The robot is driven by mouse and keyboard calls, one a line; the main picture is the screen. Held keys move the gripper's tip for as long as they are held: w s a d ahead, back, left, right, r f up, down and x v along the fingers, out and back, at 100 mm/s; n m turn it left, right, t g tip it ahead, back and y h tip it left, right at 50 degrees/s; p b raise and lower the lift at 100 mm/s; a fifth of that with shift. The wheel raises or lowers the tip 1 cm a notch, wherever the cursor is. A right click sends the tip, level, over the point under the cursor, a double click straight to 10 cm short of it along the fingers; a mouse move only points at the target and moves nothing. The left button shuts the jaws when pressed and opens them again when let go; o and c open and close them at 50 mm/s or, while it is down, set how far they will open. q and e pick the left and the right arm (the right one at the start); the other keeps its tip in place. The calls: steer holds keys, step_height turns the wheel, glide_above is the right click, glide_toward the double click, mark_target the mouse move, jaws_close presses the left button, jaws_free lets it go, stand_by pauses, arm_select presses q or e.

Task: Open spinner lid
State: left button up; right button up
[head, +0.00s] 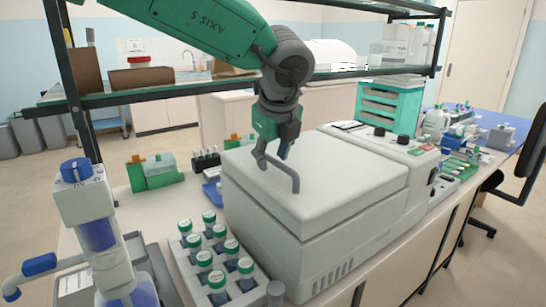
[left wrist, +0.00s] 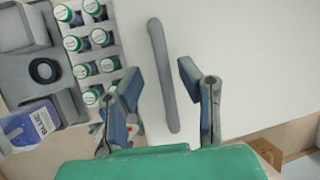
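The spinner (head: 315,240) is a large white box on the bench, with its flat lid (head: 345,185) shut. A grey bar handle (head: 290,173) is on the lid near its left side. My left gripper (head: 272,160) points down over the handle with its fingers apart. In the left wrist view my left gripper (left wrist: 160,90) is open and the handle (left wrist: 163,75) runs lengthwise between its two fingers, nearer the left finger. Neither finger visibly grips it. The white lid (left wrist: 245,60) fills the right of that view. My right gripper is not in view.
A rack of green-capped bottles (head: 250,285) stands left of the spinner. A dispenser bottle with blue liquid (head: 95,232) stands at front left. A metal shelf (head: 220,82) crosses behind my left arm. A control panel with black knobs (head: 403,139) lies behind the lid.

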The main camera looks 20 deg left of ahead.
arm_select(q)
steer(key=shift+w+d+f, duration=0.1)
steer(key=shift+w+f, duration=0.1)
steer(key=shift+f, duration=0.05)
steer(key=shift+d, duration=0.25)
steer(key=shift+s+d+r, duration=0.1)
steer(key=shift+r, duration=0.05)
jaws_close()
